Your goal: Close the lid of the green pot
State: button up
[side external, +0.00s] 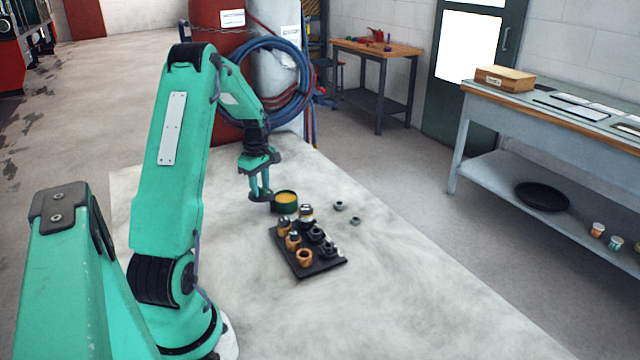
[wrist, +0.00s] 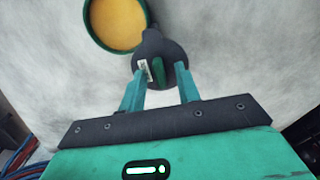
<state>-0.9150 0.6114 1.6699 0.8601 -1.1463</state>
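The green pot (side external: 286,200) is a low round pot with an uncovered top and a yellow-orange inside. It stands on the pale tabletop. It also shows at the top of the wrist view (wrist: 117,22). My gripper (side external: 262,197) points down just left of the pot in the side view. In the wrist view my gripper's fingers (wrist: 160,72) are apart. A dark rounded piece with a white label and a green strip (wrist: 157,48), perhaps the lid, lies at the fingertips and reaches the pot's rim. I see no clear grip on it; its lower part is partly hidden by the fingers.
A black tray (side external: 330,264) with several small orange and dark fittings stands in front of the pot. Small grey parts (side external: 339,206) lie to its right. The pale table (side external: 420,300) is clear at the front right. A workbench (side external: 560,110) stands apart at the right.

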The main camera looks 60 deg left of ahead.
grip_shut()
